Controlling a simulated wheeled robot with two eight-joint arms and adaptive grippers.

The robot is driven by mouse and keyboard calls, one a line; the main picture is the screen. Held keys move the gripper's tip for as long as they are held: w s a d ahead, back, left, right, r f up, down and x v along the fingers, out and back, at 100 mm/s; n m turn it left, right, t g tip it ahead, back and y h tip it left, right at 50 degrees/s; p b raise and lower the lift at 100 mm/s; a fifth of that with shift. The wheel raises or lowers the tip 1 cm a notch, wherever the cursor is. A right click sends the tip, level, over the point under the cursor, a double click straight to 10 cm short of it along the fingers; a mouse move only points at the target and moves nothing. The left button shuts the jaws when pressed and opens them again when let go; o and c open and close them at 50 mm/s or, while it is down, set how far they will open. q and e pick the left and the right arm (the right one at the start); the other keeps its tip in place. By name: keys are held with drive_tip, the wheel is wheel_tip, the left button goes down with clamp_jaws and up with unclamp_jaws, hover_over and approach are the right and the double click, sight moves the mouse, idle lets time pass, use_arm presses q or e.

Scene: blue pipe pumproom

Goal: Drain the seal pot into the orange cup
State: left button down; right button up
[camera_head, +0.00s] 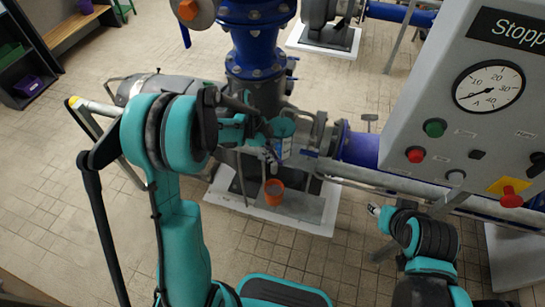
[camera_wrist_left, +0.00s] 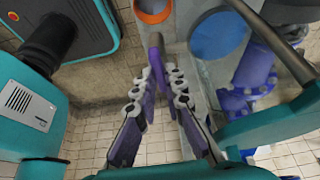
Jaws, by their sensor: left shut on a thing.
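The orange cup (camera_head: 274,190) stands upright on the pale plinth below the blue pipework, and its rim also shows at the top of the left wrist view (camera_wrist_left: 153,14). My left gripper (camera_wrist_left: 160,82) is shut on a slim purple-blue lever (camera_wrist_left: 156,46), which runs between its fingers toward the cup. In the head view my left wrist hides most of this gripper and lever. A round blue face (camera_wrist_left: 217,36) is beside the lever; I cannot tell whether it belongs to the seal pot. My right arm is low at the right; its gripper (camera_head: 374,209) is small and unclear.
A grey control panel (camera_head: 490,110) with a gauge and buttons stands close at the right. A blue flanged pipe (camera_head: 256,45) rises behind my left wrist. A horizontal pipe (camera_head: 385,183) runs right from there. Tiled floor (camera_head: 60,180) is clear at the left.

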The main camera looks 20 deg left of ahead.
use_arm(q)
drive_tip(key=shift+m, duration=0.4)
drive_tip(key=c, duration=1.6)
unclamp_jaws()
drive_tip(key=v, duration=1.2)
drive_tip(key=shift+w, duration=0.15)
